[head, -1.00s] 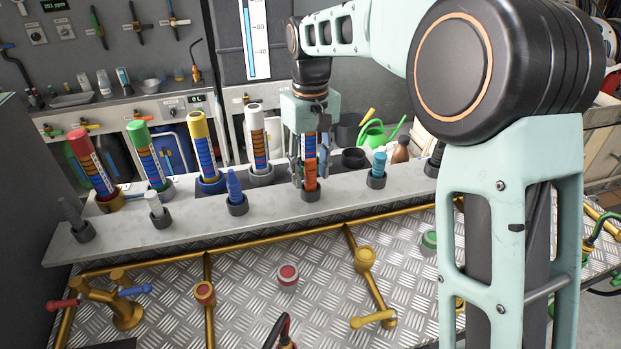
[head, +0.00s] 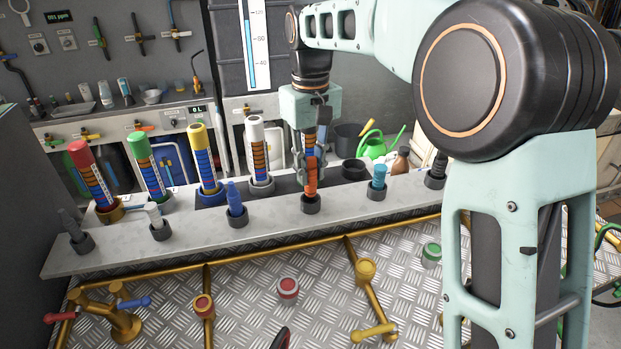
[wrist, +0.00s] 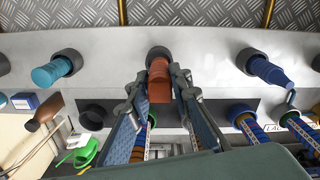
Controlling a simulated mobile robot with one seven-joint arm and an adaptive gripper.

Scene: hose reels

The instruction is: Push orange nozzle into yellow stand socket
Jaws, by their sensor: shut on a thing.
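The orange nozzle (head: 311,180) stands upright with its lower end at a dark grey ring socket (head: 311,204) on the front edge of the grey shelf. My gripper (head: 309,165) comes down from above and is shut on the nozzle's upper part. In the wrist view the nozzle (wrist: 160,80) sits between the two fingertips (wrist: 161,88), with the grey socket (wrist: 158,54) at its end. How deep it sits in the ring cannot be told. A gold-yellow socket (head: 109,214) at the left holds a red-capped tube; I see no other clearly yellow socket.
Blue (head: 235,198) and teal (head: 379,178) nozzles stand in grey sockets on either side. White-capped (head: 258,150) and yellow-capped (head: 203,160) tubes stand behind to the left. An empty dark cup (head: 352,171) is close at the right. Gold pipes and valves lie below the shelf.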

